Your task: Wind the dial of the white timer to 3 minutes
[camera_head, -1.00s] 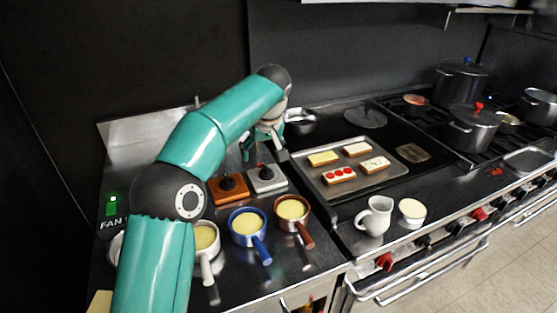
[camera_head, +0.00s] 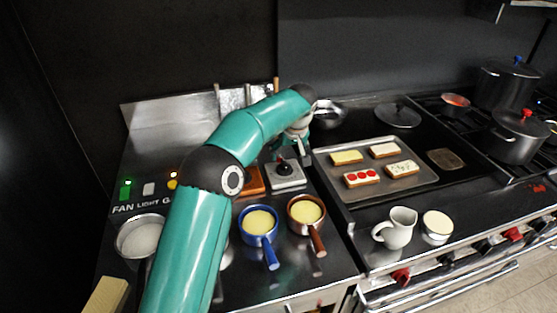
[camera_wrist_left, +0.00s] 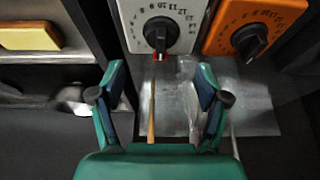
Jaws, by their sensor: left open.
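The white timer (camera_head: 288,181) stands on the steel counter behind the brown-handled pan. Its black dial (camera_head: 284,168) is on top, with a red mark beside it. In the left wrist view the white timer (camera_wrist_left: 186,45) is at the top centre, and its dial (camera_wrist_left: 161,33) and number ring show, the ring partly cut off. My left gripper (camera_wrist_left: 160,72) is open and empty; its two fingers are apart, just short of the timer in that view. In the head view my left gripper (camera_head: 296,152) is above and behind the timer, partly hidden by its own arm.
An orange timer (camera_wrist_left: 222,42) with a black dial stands close beside the white one. A blue pan (camera_head: 259,222) and a brown pan (camera_head: 306,211) stand in front. A tray of toasts (camera_head: 411,187) is to the right. A white jug (camera_head: 396,230) stands near the front edge.

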